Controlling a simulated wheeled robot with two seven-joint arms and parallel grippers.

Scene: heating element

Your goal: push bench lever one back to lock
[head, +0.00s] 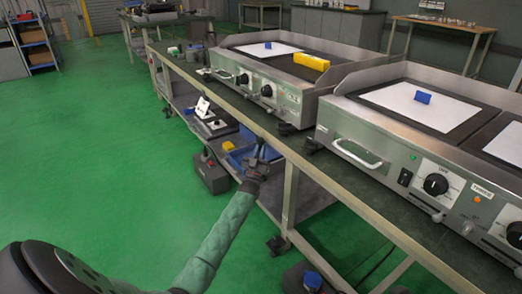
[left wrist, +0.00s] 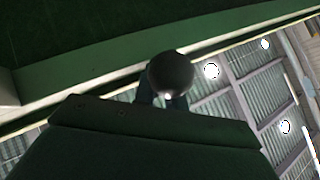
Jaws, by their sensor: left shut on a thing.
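My left gripper (head: 259,165) is below the front edge of the long bench (head: 345,187), at the end of my arm reaching in from the lower left. Its fingers are shut around a small dark part, which I take to be the bench lever. In the left wrist view a dark round knob (left wrist: 171,73) stands just beyond the dark gripper body. The lever's shaft and mount are mostly hidden, and its angle cannot be told. My right gripper is in neither view.
Two steel griddles (head: 270,77) (head: 420,150) stand on the bench, with a yellow block (head: 311,62) on the far one. Blue bins (head: 240,158) and a white-fronted device (head: 203,107) sit on the lower shelf. The green floor (head: 110,130) at left is clear.

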